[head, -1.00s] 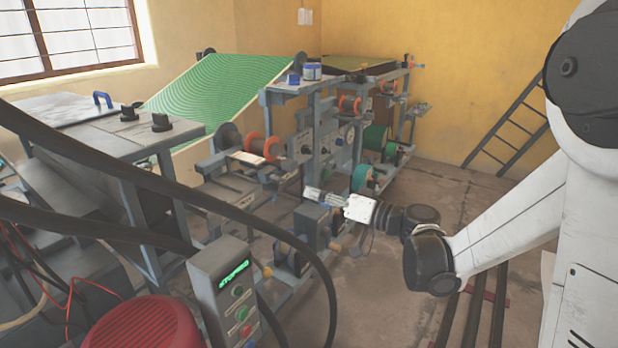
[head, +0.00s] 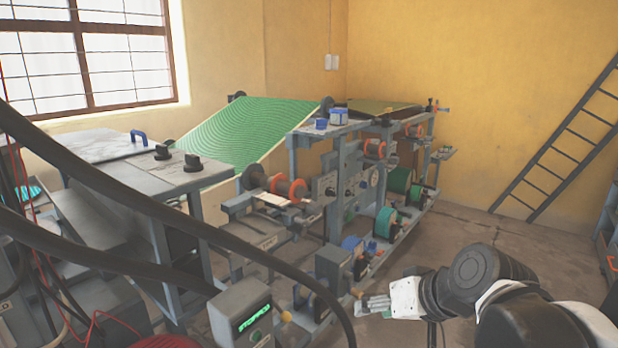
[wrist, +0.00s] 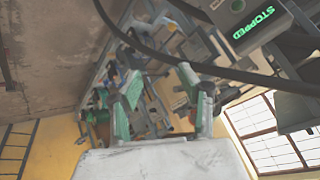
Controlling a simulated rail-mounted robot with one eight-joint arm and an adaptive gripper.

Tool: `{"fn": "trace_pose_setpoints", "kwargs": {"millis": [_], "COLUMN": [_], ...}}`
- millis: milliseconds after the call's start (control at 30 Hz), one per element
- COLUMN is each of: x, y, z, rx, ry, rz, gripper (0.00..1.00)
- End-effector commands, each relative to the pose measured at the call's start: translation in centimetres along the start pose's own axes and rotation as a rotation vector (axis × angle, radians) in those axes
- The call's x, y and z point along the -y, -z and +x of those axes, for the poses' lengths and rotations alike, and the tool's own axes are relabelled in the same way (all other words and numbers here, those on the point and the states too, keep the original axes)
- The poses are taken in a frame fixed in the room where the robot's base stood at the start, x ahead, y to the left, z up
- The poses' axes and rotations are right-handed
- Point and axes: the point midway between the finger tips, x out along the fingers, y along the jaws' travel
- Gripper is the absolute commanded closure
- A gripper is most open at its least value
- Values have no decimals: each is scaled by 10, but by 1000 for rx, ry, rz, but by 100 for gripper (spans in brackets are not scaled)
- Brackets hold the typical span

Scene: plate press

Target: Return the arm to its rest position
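My gripper (head: 376,304) is at the lower middle right of the head view, in front of the machine's near end and pointing left. In the wrist view its two fingers with green pads stand apart, with nothing held in the gap (wrist: 160,95). My arm is folded at the lower right of the head view. The plate press (head: 345,195) is a grey frame with orange and green rollers; a green ribbed sheet (head: 245,130) slopes behind it. Its control box (head: 240,312) has a lit green display, which reads STOPPED in the wrist view (wrist: 262,18).
Thick black cables (head: 130,200) cross the left foreground. A grey bench (head: 165,178) with black knobs stands at left. A ladder (head: 565,140) leans on the yellow wall at right. The floor (head: 480,228) between the press and the ladder is open.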

Motion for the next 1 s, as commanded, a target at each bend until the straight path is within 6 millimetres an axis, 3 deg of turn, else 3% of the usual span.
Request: {"fn": "trace_pose_setpoints", "kwargs": {"millis": [200,600,1000], "x": [-21,-54,-32], "y": [-41,-84,-40], "z": [-34,-76,-127], "rx": [36,43,42], "ry": [-175,-393,-396], "rz": [-8,-25,-24], "gripper": [62,62,62]}}
